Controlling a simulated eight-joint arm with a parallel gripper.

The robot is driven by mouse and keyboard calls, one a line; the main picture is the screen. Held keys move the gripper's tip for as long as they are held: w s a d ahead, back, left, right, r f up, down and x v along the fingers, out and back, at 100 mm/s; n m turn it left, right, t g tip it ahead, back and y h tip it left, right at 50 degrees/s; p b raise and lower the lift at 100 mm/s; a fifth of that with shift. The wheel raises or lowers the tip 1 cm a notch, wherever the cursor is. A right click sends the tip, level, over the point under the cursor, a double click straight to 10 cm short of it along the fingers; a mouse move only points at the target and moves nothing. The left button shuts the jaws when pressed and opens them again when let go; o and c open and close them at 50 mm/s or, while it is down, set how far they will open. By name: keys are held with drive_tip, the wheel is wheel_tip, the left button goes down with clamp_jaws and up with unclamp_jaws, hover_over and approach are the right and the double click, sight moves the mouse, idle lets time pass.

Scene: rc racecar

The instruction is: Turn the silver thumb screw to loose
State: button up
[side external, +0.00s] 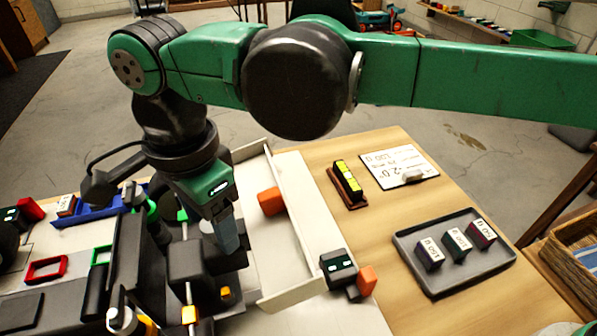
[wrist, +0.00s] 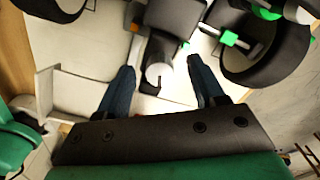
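The silver thumb screw (wrist: 158,74) is a pale grey round knob in the middle of the wrist view, next to a black block of the car assembly (wrist: 177,16). My gripper (wrist: 162,68) is open, with one blue finger on each side of the knob and a visible gap to both. I cannot tell whether the fingertips are level with it in height. In the side view my gripper (side external: 226,238) points down beside the dark car assembly (side external: 190,262). There the screw is mostly hidden by the fingers and black parts.
A pale tray wall (side external: 312,222) runs right of the gripper, with an orange block (side external: 271,201) inside. A small black device (side external: 338,268) stands at the tray's right edge. A grey tray (side external: 455,275) holds labelled blocks farther right. A black wheel (wrist: 268,55) is close on the wrist view's right.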

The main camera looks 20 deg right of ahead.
drive_tip(key=shift+r, duration=0.1)
drive_tip(key=shift+r, duration=2.75)
drive_tip(key=shift+w+d+f+g+y, duration=0.1)
drive_tip(key=shift+w+d+g+y, duration=0.2)
drive_tip(key=shift+d+g+y, duration=0.25)
drive_tip(key=shift+w+d+f+g+y, duration=0.1)
drive_tip(key=shift+w+d+g+y, duration=0.2)
drive_tip(key=shift+y, duration=0.35)
drive_tip(key=shift+d+g+y, duration=0.25)
drive_tip(key=shift+y, duration=0.25)
drive_tip(key=shift+w+f, duration=0.1)
drive_tip(key=shift+f, duration=0.1)
drive_tip(key=shift+x, duration=2.55)
drive_tip(key=shift+a, duration=0.1)
